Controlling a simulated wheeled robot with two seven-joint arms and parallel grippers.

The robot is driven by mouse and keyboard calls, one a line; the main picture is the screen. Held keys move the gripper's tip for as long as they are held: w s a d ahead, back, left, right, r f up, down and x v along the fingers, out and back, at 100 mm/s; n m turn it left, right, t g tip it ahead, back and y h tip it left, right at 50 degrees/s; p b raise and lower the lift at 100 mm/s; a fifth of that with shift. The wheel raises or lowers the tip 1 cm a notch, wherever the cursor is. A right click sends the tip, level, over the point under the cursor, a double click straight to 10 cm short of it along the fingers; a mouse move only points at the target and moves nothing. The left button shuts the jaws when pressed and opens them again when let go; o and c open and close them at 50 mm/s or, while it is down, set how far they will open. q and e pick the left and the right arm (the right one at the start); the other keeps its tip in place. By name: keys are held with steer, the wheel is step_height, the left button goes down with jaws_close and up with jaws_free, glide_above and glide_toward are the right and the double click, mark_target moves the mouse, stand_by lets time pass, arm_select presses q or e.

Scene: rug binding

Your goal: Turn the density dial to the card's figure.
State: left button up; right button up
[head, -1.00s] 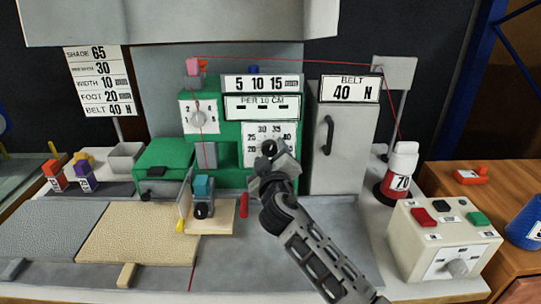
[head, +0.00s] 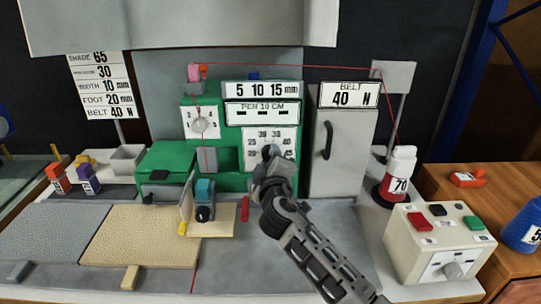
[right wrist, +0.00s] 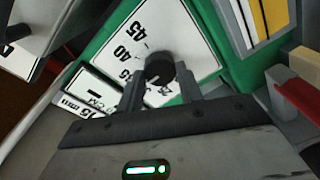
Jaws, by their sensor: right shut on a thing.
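The density dial is a black knob (right wrist: 160,66) on a white scale plate (head: 262,137) on the green machine. The right wrist view shows 45, 40 and a partly covered 35 on the plate. My right gripper (head: 270,156) is at the dial, its two fingers on either side of the knob and shut on it. In the head view the gripper hides the knob and part of the scale. My left gripper is not in view.
A smaller dial (head: 200,123) sits left of the density dial. A grey cabinet (head: 343,150) marked BELT 40 N stands close on the right. A red thread runs above and down past the machine. A button box (head: 438,240) is at the front right.

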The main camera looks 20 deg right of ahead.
steer(key=shift+n+p, duration=1.1)
steer(key=shift+n, duration=0.9)
steer(key=o, duration=1)
steer(key=b+v, duration=0.1)
steer(key=v, duration=1.5)
steer(key=shift+r, duration=0.2)
